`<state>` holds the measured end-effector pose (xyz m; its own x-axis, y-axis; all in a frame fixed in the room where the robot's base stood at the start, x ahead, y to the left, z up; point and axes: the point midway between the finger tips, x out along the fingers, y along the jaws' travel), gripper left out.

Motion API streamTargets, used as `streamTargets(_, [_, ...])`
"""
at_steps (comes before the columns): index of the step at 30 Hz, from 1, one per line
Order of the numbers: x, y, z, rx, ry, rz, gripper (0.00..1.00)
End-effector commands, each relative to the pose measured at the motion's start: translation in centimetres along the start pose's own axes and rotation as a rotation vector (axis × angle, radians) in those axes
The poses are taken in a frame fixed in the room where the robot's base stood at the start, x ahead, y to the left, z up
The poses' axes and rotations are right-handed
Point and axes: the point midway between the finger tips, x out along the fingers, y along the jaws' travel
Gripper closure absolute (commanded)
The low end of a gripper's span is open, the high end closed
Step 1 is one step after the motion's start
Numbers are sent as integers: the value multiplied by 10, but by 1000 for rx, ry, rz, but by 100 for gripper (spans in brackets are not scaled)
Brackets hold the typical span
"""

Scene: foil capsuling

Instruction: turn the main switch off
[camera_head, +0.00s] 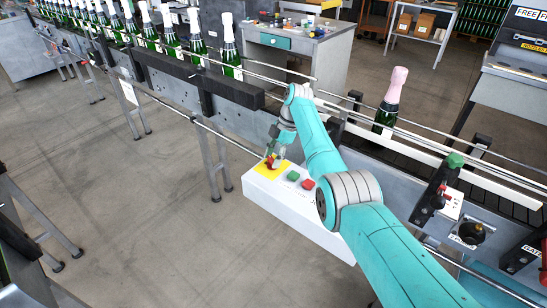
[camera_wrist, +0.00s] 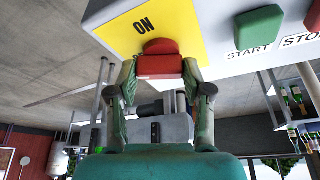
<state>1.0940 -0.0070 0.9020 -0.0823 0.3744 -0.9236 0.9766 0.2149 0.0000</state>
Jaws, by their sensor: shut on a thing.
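The main switch (camera_head: 271,162) is a red knob on a yellow plate at the left end of a white control box (camera_head: 290,208). In the wrist view the red knob (camera_wrist: 159,65) sits on the yellow plate (camera_wrist: 185,22), with the label ON beside it. My gripper (camera_wrist: 160,75) is shut on the knob, one finger at each side of it. In the head view my gripper (camera_head: 274,155) reaches down onto the knob, and the fingers partly hide it. Any OFF label is not visible.
A green START button (camera_wrist: 258,28) and a red stop button (camera_head: 308,183) sit on the same box, right of the switch. Behind runs a conveyor with green bottles (camera_head: 229,50) and one pink-capped bottle (camera_head: 390,100). The floor at left is open.

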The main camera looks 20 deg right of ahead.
Motion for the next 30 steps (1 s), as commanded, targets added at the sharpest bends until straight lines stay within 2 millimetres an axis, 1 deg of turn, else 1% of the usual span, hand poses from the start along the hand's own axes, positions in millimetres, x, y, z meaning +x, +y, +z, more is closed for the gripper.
streamTargets(16, [0, 0, 0, -115, -1, -49, 85])
streamTargets(30, [1, 0, 0, -148, -1, -64, 85])
